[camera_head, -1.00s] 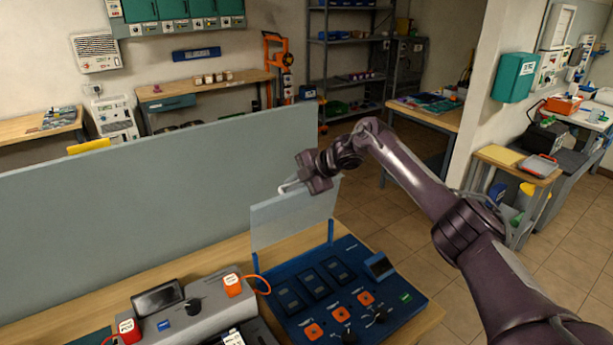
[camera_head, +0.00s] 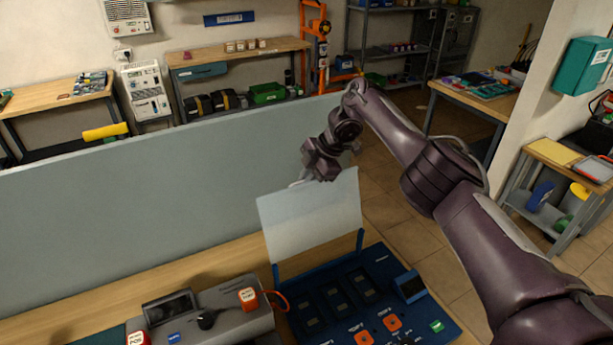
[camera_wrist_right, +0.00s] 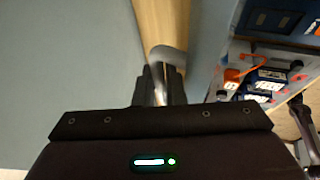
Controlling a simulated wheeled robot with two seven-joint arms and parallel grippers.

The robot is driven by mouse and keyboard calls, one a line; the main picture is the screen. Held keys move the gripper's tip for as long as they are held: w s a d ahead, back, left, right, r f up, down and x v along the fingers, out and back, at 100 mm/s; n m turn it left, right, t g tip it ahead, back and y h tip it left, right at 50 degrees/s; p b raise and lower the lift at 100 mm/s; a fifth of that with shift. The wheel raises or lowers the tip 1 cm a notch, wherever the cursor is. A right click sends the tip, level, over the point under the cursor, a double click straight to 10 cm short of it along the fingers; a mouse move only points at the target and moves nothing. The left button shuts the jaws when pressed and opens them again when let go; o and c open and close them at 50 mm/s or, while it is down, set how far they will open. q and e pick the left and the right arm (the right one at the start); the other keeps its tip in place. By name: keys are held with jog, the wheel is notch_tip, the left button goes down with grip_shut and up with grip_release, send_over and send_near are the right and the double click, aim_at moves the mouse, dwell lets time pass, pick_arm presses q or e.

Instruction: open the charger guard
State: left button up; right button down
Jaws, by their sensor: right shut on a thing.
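The charger guard (camera_head: 312,219) is a clear, whitish panel on blue posts at the back of the blue charger panel (camera_head: 350,292). It stands raised, leaning slightly back, above the charger's dark slots and orange buttons. My right gripper (camera_head: 305,178) is at the guard's top edge and is shut on the guard's pale handle. In the right wrist view, the fingers (camera_wrist_right: 160,85) close on a pale curved piece (camera_wrist_right: 168,58), the handle. The fingertips are small and partly hidden in the head view. My left gripper is not in view.
A grey divider (camera_head: 130,215) stands close behind the guard and bench. A grey control box (camera_head: 225,318) with a dark screen and red-orange blocks sits left of the charger. The wooden bench top (camera_head: 60,318) has clear strips.

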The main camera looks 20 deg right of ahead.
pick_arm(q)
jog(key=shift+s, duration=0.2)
pick_arm(e)
jog(key=shift+f, duration=0.3)
